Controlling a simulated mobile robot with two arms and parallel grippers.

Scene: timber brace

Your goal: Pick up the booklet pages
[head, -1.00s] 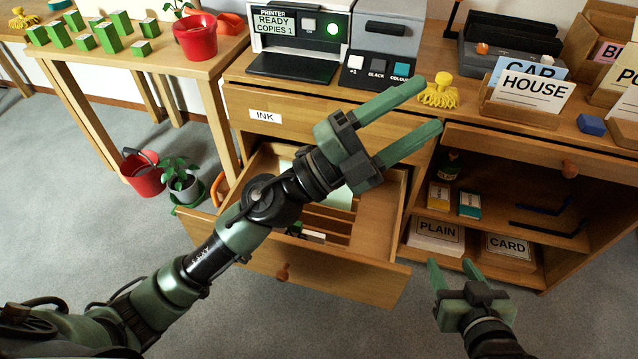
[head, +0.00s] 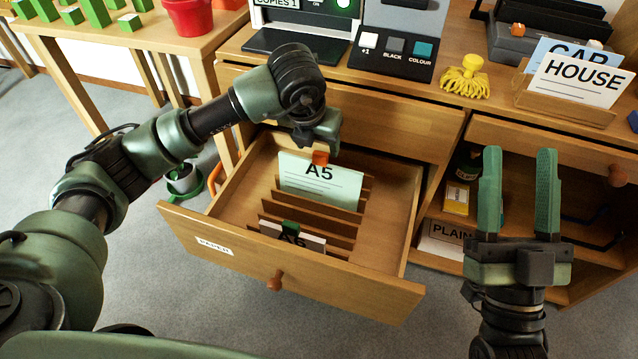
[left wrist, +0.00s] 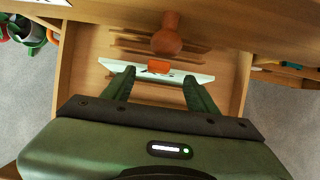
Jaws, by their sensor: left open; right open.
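A pale green sheet or booklet marked A5 (head: 330,192), with an orange clip (head: 320,158) on its top edge, stands in a slotted rack in the open drawer. I cannot tell whether it is the booklet pages. My left gripper (head: 318,135) points down just above its top edge; its fingers are mostly hidden in the head view. In the left wrist view my left gripper (left wrist: 159,73) is open, its fingertips at the pale sheet (left wrist: 195,73) on either side of the orange clip (left wrist: 158,66). Contact is unclear. My right gripper (head: 518,155) is open and empty before the shelves.
White sheets with a green clip (head: 290,228) stand in a front slot. The open drawer's front (head: 340,285) and the upper drawer's knob (left wrist: 168,38) are near my left arm.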

